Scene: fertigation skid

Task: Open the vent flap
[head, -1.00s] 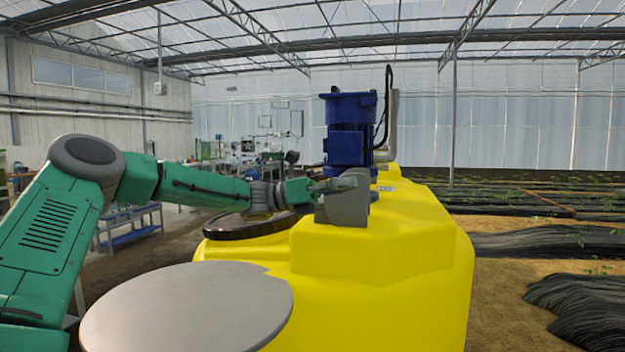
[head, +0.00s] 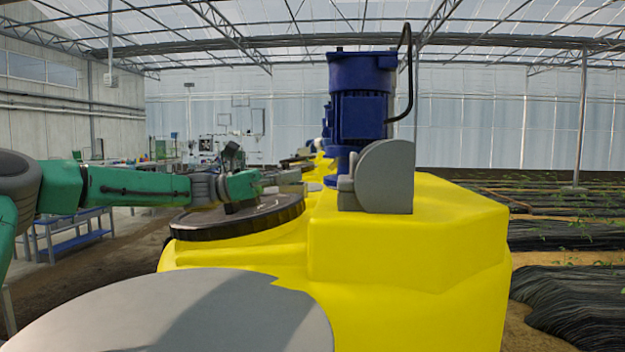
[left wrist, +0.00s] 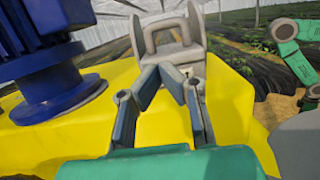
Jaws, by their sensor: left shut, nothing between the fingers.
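The vent flap (head: 385,178) is a grey housing with a rounded side plate on top of the yellow tank, in front of the blue motor in the head view. In the left wrist view the vent flap (left wrist: 190,38) shows a grey loop handle. My left gripper (head: 285,179) is left of the flap, over the dark-rimmed lid, with a gap between them in the head view. In the left wrist view my left gripper (left wrist: 160,74) has its fingertips close together below the handle, holding nothing. How far the flap is open I cannot tell. My right gripper is not in view.
The blue motor (head: 360,100) stands on the yellow tank (head: 400,240) behind the flap. A dark-rimmed round lid (head: 240,218) lies under my left gripper. A large grey disc (head: 180,315) covers the tank's near left. Planted beds lie to the right.

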